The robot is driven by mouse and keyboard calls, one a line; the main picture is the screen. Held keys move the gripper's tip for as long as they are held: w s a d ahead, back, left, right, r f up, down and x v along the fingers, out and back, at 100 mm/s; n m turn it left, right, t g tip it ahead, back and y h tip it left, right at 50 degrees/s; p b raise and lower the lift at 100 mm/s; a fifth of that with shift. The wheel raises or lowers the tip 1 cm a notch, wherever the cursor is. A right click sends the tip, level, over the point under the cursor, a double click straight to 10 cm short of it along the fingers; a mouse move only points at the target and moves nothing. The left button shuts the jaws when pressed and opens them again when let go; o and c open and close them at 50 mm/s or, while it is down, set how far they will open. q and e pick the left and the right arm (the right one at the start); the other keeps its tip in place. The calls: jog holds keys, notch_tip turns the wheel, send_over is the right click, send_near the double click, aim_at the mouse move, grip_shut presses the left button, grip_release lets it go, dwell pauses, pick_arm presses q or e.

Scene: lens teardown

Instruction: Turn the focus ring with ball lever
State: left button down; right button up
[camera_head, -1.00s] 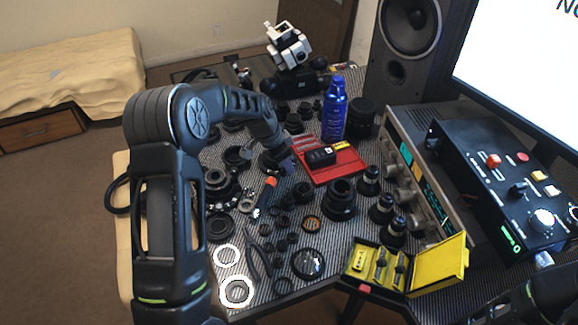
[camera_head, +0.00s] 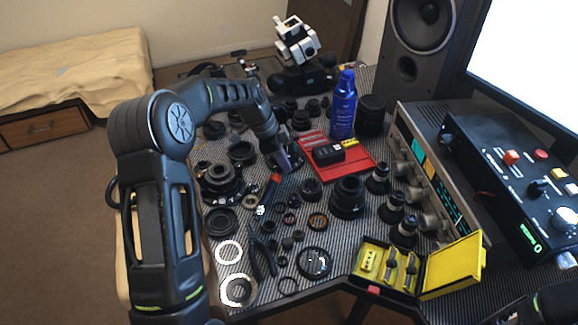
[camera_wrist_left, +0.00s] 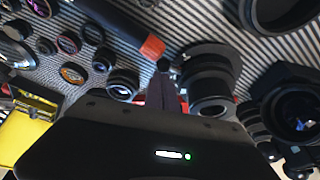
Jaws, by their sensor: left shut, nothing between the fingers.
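A black lens with stacked rings (camera_wrist_left: 210,88) stands just right of my left fingertips in the left wrist view. A small dark ball-like knob (camera_wrist_left: 163,65) sticks out on its left side, at the tips of my fingers; I cannot tell whether they touch. My left gripper (camera_wrist_left: 162,88) is shut and empty, and points down at the table. In the head view my left gripper (camera_head: 287,163) is low over the mat, left of the red tray, and hides most of this lens.
An orange-tipped tool (camera_head: 273,180) lies close by the left gripper. The red tray (camera_head: 352,172), a blue bottle (camera_head: 342,108), an open yellow case (camera_head: 452,268) and several black lens parts (camera_head: 348,195) crowd the striped table. Little free room surrounds the gripper.

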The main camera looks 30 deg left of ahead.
pick_arm(q)
jog(key=shift+s+a, duration=0.15)
jog(key=shift+a, duration=0.05)
dwell(0.5)
jog(key=v, duration=0.8)
jog(key=shift+b, duration=0.35)
jog(key=w+d+r+n+p, duration=0.2)
jog(key=n+p, duration=0.1)
jog(key=p, duration=0.4)
jog(key=shift+w+d+r+t+y, duration=0.2)
jog(key=shift+w+d+t+y, duration=0.1)
jog(key=shift+t+y, duration=0.1)
jog(key=shift+f+p, duration=0.1)
jog(key=shift+p, duration=0.2)
